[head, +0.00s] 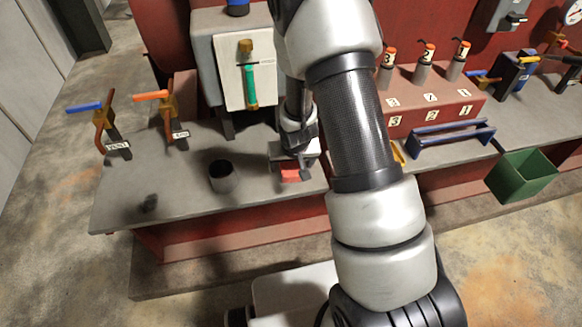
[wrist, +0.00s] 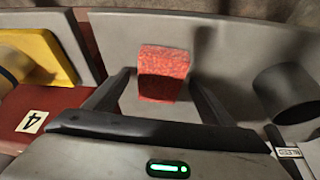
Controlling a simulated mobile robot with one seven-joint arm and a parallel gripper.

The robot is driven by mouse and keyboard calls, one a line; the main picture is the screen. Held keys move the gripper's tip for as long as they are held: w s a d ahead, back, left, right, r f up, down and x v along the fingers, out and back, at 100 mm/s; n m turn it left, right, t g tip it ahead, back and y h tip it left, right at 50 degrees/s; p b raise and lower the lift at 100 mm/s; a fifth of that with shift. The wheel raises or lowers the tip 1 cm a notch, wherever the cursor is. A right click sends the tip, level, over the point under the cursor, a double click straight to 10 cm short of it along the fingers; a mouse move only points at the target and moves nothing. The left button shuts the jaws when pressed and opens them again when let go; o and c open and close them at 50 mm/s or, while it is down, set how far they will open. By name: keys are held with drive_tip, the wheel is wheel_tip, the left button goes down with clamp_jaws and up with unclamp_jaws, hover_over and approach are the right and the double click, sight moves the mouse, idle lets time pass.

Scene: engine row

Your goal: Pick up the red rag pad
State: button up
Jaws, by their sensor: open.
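The red rag pad (wrist: 163,74) is a small speckled red block on the grey bench top (wrist: 120,35). In the wrist view it sits between the two fingers of my gripper (wrist: 158,92), with a gap on each side. My gripper is open and points down at the bench. In the head view the red rag pad (head: 290,173) shows just under my gripper (head: 293,162), near the bench's front edge. Part of the pad is hidden there by the gripper. I cannot tell how high the fingertips are above the bench.
A dark-mouthed grey cup (head: 222,177) stands left of the pad. Valves with a blue handle (head: 85,107) and an orange handle (head: 150,96) stand further left. A red numbered block (head: 430,98), a blue rack (head: 452,138) and a green bin (head: 522,176) are on the right.

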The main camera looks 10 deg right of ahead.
sight(291, 166)
drive_tip(key=shift+f+b, duration=0.25)
drive_tip(key=shift+b, duration=0.15)
idle(0.4)
drive_tip(key=c, duration=1.2)
drive_tip(key=shift+o, duration=0.2)
drive_tip(key=shift+r, duration=0.15)
drive_tip(key=shift+r+p, duration=0.25)
drive_tip(key=shift+p, duration=0.3)
wheel_tip(291, 166, up, 10)
drive_tip(key=shift+f, duration=0.1)
